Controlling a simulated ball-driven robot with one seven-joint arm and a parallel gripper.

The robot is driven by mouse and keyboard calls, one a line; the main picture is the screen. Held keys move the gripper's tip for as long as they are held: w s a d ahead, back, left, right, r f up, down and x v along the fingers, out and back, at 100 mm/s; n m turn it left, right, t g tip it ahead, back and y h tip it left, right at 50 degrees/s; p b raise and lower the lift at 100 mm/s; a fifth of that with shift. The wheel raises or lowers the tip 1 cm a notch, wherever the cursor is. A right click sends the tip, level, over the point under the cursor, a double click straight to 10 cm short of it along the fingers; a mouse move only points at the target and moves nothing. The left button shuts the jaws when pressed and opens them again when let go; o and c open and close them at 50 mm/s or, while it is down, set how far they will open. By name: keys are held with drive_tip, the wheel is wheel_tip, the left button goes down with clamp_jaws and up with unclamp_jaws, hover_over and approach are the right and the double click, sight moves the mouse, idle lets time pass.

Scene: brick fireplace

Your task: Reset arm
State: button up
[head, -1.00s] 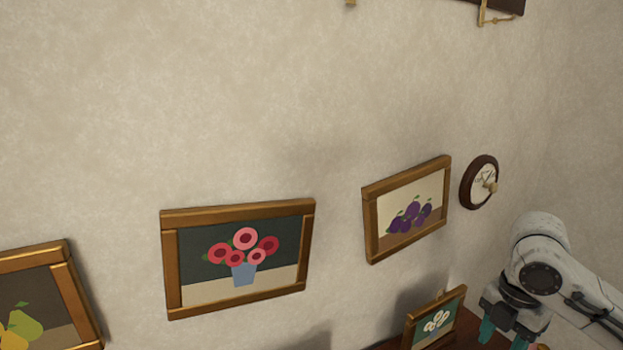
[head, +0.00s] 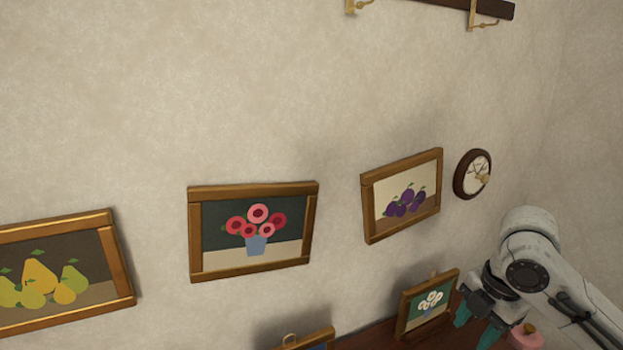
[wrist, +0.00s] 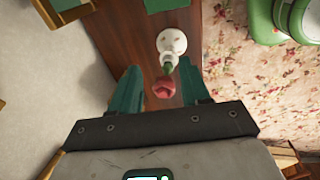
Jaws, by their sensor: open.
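My gripper (head: 478,326) shows at the lower right of the head view, pointing down over the wooden mantel shelf (head: 378,336). In the wrist view its two teal fingers (wrist: 157,88) are spread apart and nothing is held between them. Beyond the fingertips are a white round vase (wrist: 171,42) and a red flower-like thing (wrist: 164,87) on a green stem; the red part appears between the fingers in the picture, apart from both.
A small framed picture of white flowers (head: 428,304) stands on the shelf left of my gripper. A pink object (head: 525,337) is right of it. Pictures of plums (head: 402,196), red flowers (head: 253,232) and pears (head: 60,272), and a round clock (head: 472,174), hang on the wall.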

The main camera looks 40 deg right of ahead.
drive_tip(key=w+a+r+m+t, duration=0.1)
drive_tip(key=w+a+t, duration=0.2)
drive_tip(key=w+a, duration=0.45)
drive_tip(key=w+a+f+m+t+y, duration=0.1)
drive_tip(key=w+a+f+m+y, duration=0.1)
drive_tip(key=w+a+f+m, duration=0.3)
drive_tip(key=w+a+m+t+y, duration=0.15)
drive_tip(key=w+a, duration=0.25)
drive_tip(key=a, duration=0.4)
drive_tip(key=s+a+f+m+g, duration=0.1)
drive_tip(key=s+a+f+m, duration=0.1)
drive_tip(key=s+a+f, duration=0.3)
drive_tip(key=s+a+f+m+g, duration=0.2)
drive_tip(key=s+f+m, duration=0.1)
drive_tip(key=f, duration=0.3)
drive_tip(key=s+d+f+m+g+h, duration=0.1)
drive_tip(key=s+d+f+h, duration=0.1)
drive_tip(key=s+f, duration=0.2)
drive_tip(key=s+d+f+m+g+h+b, duration=0.1)
drive_tip(key=s+f, duration=0.4)
drive_tip(key=s, duration=0.6)
drive_tip(key=shift+s+d+f+m+g+h, duration=0.25)
drive_tip(key=shift+s+d+m+g+h, duration=0.15)
drive_tip(key=shift+m+g, duration=0.2)
drive_tip(key=shift+o, duration=0.5)
drive_tip(key=shift+w, duration=0.15)
